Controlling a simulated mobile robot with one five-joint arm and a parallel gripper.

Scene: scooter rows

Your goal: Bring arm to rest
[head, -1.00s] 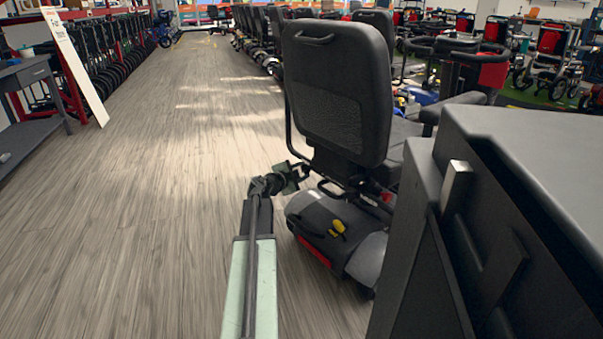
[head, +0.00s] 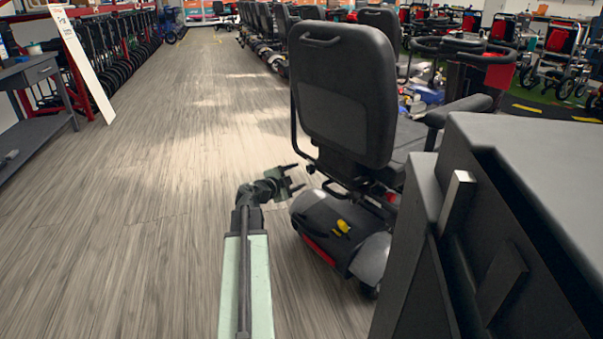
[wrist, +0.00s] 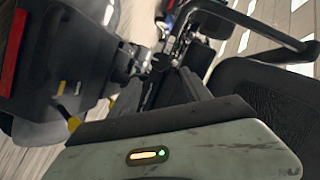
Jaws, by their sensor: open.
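My arm (head: 245,285) reaches forward low in the head view, pale green with a dark rod along it. At its far end my gripper (head: 298,177) is bent to the right, with two dark fingers apart and nothing between them. It appears just left of a mobility scooter (head: 345,95), near the post under its black seat. I cannot tell the exact gap. The wrist view shows the scooter's seat back (wrist: 275,100) on the right and its rear body (wrist: 60,60) on the left, close by. My pale green gripper housing (wrist: 190,150) fills the bottom there.
The scooter's grey rear cover (head: 325,222) with a yellow lever is right of my arm. A dark cabinet-like body (head: 530,150) fills the right. Wood floor (head: 150,180) is clear on the left, bounded by a grey table (head: 35,72) and a leaning white board (head: 82,62).

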